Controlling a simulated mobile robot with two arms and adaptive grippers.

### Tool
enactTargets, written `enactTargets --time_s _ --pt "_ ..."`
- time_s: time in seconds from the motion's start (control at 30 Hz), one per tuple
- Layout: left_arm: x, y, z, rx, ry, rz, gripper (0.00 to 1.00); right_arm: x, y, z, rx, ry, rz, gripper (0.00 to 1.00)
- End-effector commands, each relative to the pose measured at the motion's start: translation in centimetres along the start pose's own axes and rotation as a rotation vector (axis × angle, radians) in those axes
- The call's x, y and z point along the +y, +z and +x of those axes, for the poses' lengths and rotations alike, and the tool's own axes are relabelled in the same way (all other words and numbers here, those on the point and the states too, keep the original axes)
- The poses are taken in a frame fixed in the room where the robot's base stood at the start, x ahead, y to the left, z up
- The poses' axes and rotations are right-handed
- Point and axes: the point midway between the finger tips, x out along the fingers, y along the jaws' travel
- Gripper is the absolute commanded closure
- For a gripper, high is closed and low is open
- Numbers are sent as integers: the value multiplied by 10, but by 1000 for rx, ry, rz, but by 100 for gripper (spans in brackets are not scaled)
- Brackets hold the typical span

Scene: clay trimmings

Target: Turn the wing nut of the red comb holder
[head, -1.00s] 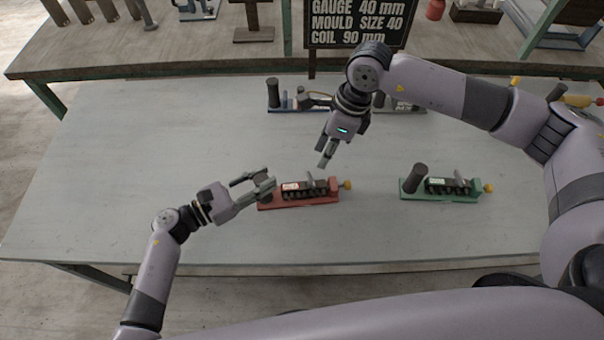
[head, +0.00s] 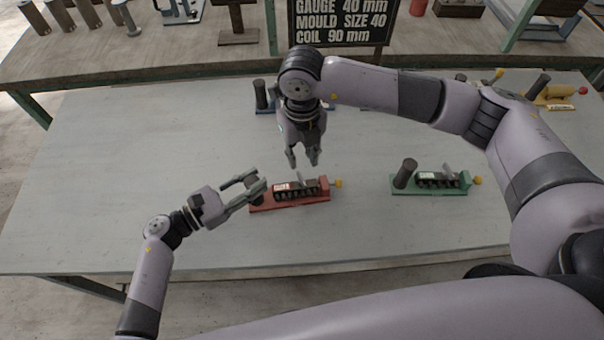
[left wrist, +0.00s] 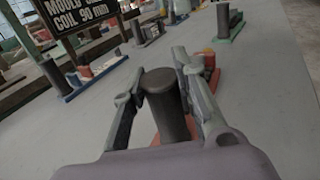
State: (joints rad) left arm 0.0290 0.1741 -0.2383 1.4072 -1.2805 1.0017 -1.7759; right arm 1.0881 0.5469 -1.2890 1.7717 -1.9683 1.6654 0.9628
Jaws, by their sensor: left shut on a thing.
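The red comb holder (head: 290,202) lies near the front middle of the table, with a dark row of teeth and a white label. A yellow knob (head: 338,183) sticks out at its right end and a grey upright piece (head: 299,178) stands on top. I cannot tell for certain which is the wing nut. My left gripper (head: 258,186) is shut on the holder's dark handle (left wrist: 166,108), which stands between its fingers in the left wrist view. My right gripper (head: 304,162) points down, fingers apart and empty, just behind and above the holder.
A green comb holder (head: 428,190) lies to the right. A blue one (head: 262,108) is behind, partly hidden by my right arm. A yellow one (head: 555,100) is at the far right. A signboard (head: 342,20) stands at the back. The table's left side is clear.

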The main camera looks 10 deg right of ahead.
Motion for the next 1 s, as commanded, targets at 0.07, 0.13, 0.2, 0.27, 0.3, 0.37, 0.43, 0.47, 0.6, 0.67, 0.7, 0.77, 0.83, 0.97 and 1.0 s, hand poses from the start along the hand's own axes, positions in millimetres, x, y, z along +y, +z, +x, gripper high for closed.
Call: enactTargets --time_s 0.07,0.13,0.2,0.27,0.3,0.37,0.43,0.47,0.6,0.67,0.7,0.77,0.83,0.97,1.0 --pt "0 0 0 1 1 0 100 0 -1 18 4 -1 1 72" --pt "0 0 0 1 1 0 100 0 -1 33 4 -1 1 72" --pt "0 0 0 1 1 0 100 0 -1 46 4 0 0 72" --pt "0 0 0 1 1 0 100 0 -1 57 3 0 0 72" --pt "0 0 0 1 1 0 100 0 -1 63 3 0 0 72" --pt "0 0 0 1 1 0 100 0 0 71 1 1 1 72" --pt "0 0 0 1 1 0 100 0 0 78 1 0 0 72" --pt "0 0 0 1 1 0 100 0 0 80 1 0 -1 72" --pt "0 0 0 1 1 0 100 0 0 86 0 1 -2 72" --pt "0 0 0 1 1 0 100 0 0 86 -1 1 -2 72" --pt "0 0 0 1 1 0 100 0 0 87 -1 1 -2 72" --pt "0 0 0 1 1 0 100 0 0 86 -1 1 -2 72" --pt "0 0 0 1 1 0 100 0 0 86 -1 1 -2 72" --pt "0 0 0 1 1 0 100 0 0 86 -1 1 -2 80" --pt "0 0 0 1 1 0 100 0 0 86 -1 1 -1 82"
